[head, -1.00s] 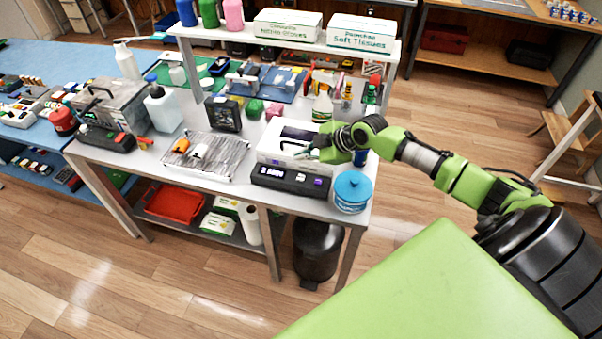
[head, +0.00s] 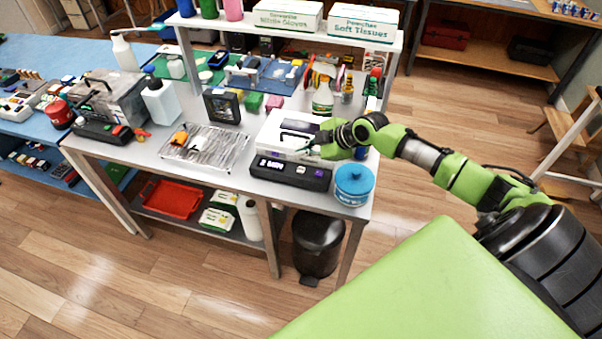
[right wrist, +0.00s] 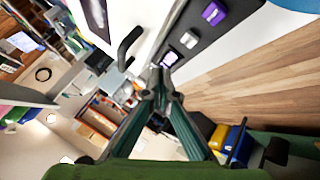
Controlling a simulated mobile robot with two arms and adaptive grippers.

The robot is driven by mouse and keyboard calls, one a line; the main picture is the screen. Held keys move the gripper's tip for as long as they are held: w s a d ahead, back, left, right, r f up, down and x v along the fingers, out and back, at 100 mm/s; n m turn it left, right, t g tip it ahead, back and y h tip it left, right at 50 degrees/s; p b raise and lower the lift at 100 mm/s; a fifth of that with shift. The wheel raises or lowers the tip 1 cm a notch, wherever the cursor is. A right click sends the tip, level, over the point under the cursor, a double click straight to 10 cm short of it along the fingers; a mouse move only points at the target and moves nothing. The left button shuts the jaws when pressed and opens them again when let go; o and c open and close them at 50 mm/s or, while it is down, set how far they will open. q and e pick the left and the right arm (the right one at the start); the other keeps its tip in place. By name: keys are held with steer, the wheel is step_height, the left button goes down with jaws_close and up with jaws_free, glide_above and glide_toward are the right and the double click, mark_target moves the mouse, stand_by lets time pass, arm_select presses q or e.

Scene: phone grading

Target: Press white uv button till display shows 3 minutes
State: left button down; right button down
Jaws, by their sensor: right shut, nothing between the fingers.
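The UV device (head: 282,134) is a white box with a black front panel on the workbench. Its lit display (head: 272,164) shows small white text; it looks like "2 MIN", but the digit is hard to read. In the right wrist view the panel carries a purple button (right wrist: 214,13) and a white button (right wrist: 189,39), with another small light button (right wrist: 170,58) nearer the fingers. My right gripper (head: 316,150) is shut and empty, just above the panel's right part. Its fingertips (right wrist: 160,72) show close to the lower light button; contact cannot be told. My left gripper is out of view.
A blue-lidded tub (head: 354,184) stands right of the device, below my right forearm. A metal tray (head: 204,147) with small items lies to the left. A shelf (head: 290,32) with tissue and glove boxes rises behind. A black bin (head: 318,243) stands below.

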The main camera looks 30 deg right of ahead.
mark_target(303, 170)
steer(key=shift+f+b, duration=1.45)
steer(key=shift+f, duration=0.9)
steer(key=shift+f, duration=0.1)
steer(key=shift+f+b, duration=0.25)
steer(key=shift+b, duration=0.15)
steer(key=shift+f+b, duration=0.5)
steer(key=shift+f, duration=0.05)
steer(key=shift+r, duration=0.1)
steer(key=shift+r+p, duration=0.65)
steer(key=shift+r, duration=0.2)
